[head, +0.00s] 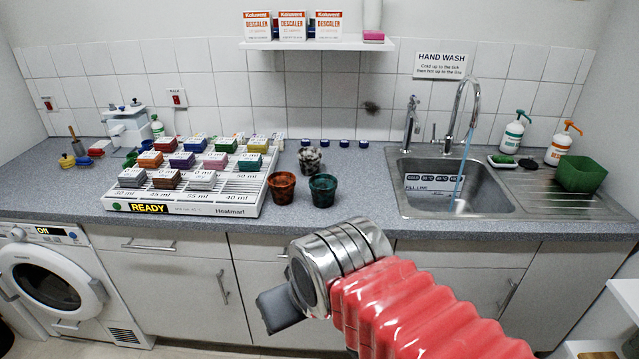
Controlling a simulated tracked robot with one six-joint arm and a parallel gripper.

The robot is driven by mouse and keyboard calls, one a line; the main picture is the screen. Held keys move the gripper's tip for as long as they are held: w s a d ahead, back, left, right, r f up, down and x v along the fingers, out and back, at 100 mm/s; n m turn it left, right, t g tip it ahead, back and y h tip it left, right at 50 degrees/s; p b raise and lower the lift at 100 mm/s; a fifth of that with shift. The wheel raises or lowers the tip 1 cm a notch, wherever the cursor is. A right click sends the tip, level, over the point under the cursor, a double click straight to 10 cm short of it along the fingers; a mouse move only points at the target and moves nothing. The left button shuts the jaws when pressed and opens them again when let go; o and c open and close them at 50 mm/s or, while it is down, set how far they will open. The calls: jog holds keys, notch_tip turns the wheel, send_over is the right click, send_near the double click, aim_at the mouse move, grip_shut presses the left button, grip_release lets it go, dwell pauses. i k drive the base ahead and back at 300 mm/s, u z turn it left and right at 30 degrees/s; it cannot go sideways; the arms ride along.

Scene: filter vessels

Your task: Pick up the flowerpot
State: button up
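Three small flowerpots stand close together on the grey worktop, between the tray of blocks and the sink. One is rusty brown (282,189), one is dark green (323,191), and a black-and-white speckled one (310,160) stands behind them. All are upright and look open at the top. My gripper (279,309) is below and in front of the pots, before the cupboard doors and apart from the worktop. Its dark grey end points left and down. I cannot see two separate fingers. No held thing shows.
A white tray (238,206) with several coloured blocks lies left of the pots. The sink (420,205), with water running from its tap (466,90), is to the right. The worktop's front edge (350,229) lies between my gripper and the pots. A shelf (320,45) hangs above.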

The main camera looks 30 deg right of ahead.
aim_at(322, 186)
jog(key=u, duration=0.05)
jog(key=i, duration=0.9)
